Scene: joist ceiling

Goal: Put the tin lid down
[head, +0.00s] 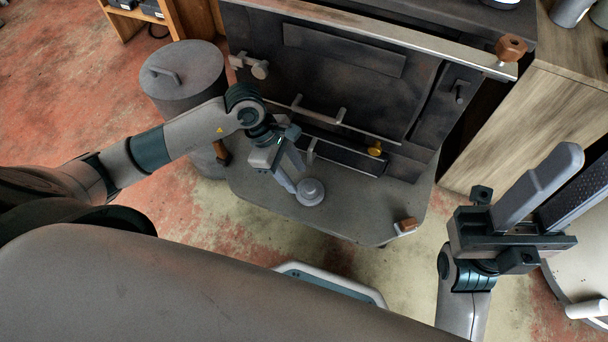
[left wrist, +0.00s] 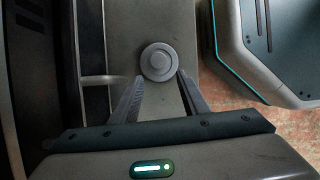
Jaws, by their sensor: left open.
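The tin lid (head: 310,191), a small grey disc with a raised round knob, sits flat on the grey ledge (head: 350,222) in front of the stove. My left gripper (head: 297,181) is open, with its fingertips close beside the lid. In the left wrist view the lid (left wrist: 158,62) shows just beyond and between the two spread fingertips (left wrist: 161,77). I cannot tell whether either finger touches it. My right gripper (head: 566,165) is open and empty at the right, far from the lid.
The stove front (head: 350,75) with its rails and knobs rises behind the ledge. A grey lidded bin (head: 185,95) stands to the left. A small brown-handled piece (head: 405,226) is at the ledge's front right corner. A wooden cabinet (head: 525,125) stands right.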

